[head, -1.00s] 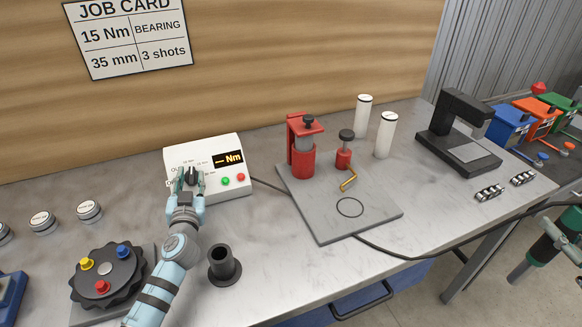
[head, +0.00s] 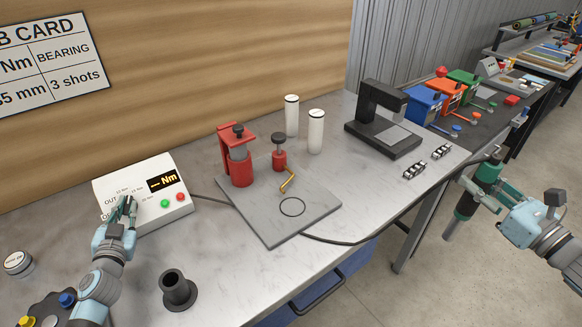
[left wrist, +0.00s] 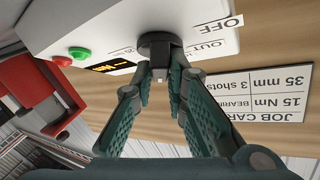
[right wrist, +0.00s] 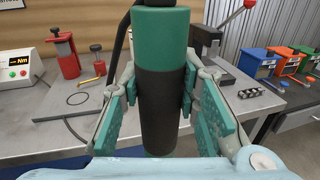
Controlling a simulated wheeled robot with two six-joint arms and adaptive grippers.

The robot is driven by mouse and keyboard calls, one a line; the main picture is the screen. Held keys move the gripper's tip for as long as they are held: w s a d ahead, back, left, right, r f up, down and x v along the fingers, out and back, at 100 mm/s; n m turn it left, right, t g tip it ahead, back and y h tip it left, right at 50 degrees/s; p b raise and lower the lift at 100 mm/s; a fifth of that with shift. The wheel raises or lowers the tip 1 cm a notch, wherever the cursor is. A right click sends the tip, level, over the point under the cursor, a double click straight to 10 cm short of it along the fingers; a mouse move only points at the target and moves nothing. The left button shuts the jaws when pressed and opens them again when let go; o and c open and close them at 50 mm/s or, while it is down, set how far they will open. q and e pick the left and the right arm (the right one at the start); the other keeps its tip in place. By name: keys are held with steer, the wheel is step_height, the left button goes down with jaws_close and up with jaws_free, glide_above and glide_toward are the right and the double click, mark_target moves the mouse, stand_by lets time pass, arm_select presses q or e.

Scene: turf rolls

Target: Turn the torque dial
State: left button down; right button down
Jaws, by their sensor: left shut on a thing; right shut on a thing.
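The white torque control box (head: 178,213) sits on the bench, with a display reading "– Nm" and green and red buttons. My left gripper (head: 124,208) is shut on its black dial (left wrist: 160,40), which shows in the left wrist view near the OFF and OUT labels. The fingers hide part of the dial, so its pointer setting is unclear. My right gripper (head: 474,196) is shut on a green and black cylindrical driver (right wrist: 160,95), held upright off the bench's right end.
A grey plate (head: 270,228) carries a red stand (head: 238,165), a red plunger piece and a brass hook. A black holder (head: 176,287) stands in front. White cylinders (head: 316,132) and a black press (head: 378,130) stand behind. A cable crosses the bench.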

mark_target(493, 162)
arm_select(q)
steer(key=m+p, duration=0.1)
steer(key=m+h+p, duration=0.1)
steer(key=p, duration=0.1)
steer(key=shift+r+g+h, duration=0.3)
arm_select(e)
step_height(493, 162, up, 5)
steer(key=shift+f, duration=0.2)
arm_select(q)
steer(key=shift+a+f+m+h+p, duration=0.1)
steer(key=shift+f+m+h+p, duration=0.15)
steer(key=shift+m+h+p, duration=0.6)
arm_select(e)
steer(key=shift+r, duration=0.75)
arm_select(q)
steer(key=shift+n+y, duration=0.25)
steer(key=shift+y, duration=0.1)
steer(key=c, duration=1.6)
jaws_free()
arm_select(e)
steer(key=shift+f, duration=0.1)
